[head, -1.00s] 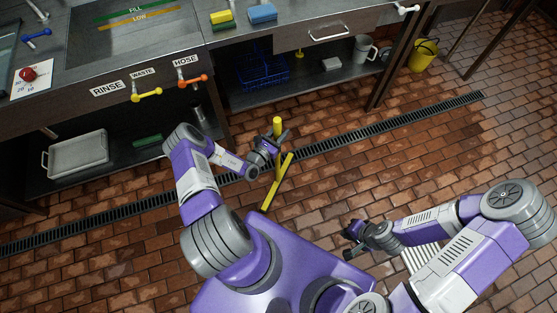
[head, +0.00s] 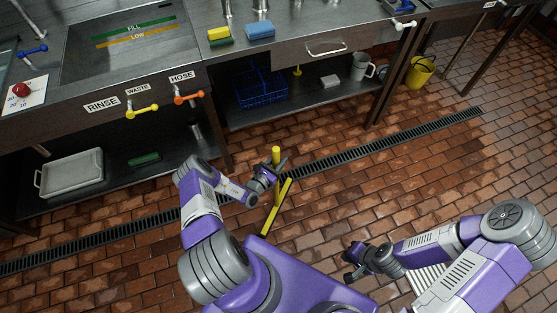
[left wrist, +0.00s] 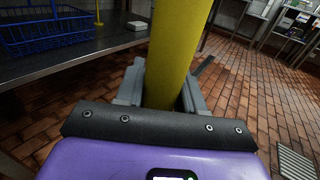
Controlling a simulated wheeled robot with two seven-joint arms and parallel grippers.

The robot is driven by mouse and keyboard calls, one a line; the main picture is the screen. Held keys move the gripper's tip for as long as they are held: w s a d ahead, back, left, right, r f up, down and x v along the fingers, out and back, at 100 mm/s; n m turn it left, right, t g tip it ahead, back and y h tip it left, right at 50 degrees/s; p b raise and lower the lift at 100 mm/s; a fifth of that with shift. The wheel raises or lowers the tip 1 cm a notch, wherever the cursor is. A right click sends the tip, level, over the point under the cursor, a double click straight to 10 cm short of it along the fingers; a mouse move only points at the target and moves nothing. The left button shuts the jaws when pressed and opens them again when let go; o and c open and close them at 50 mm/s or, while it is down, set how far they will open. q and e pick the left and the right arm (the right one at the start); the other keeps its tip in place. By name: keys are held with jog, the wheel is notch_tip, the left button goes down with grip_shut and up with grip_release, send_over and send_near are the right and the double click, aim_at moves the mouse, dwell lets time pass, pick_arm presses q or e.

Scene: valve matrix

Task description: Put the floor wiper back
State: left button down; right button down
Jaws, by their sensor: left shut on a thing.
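The floor wiper (head: 276,155) is yellow, with an upright handle and a long yellow and dark head (head: 279,206) low over the brick floor. My left gripper (head: 271,175) is shut around the handle near its top. In the left wrist view the handle (left wrist: 169,45) stands between the fingers of my left gripper (left wrist: 160,92). I cannot tell whether the wiper head touches the floor. My right gripper (head: 353,262) is low over the floor at the right, apart from the wiper; its finger opening is too small to tell.
A steel counter with a sink (head: 130,40) and a lower shelf (head: 235,118) runs along the back. A blue rack (head: 262,88) stands on the shelf. A yellow bucket (head: 419,72) stands at the back right.

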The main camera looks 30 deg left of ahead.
pick_arm(q)
jog(key=c, duration=0.7)
grip_release()
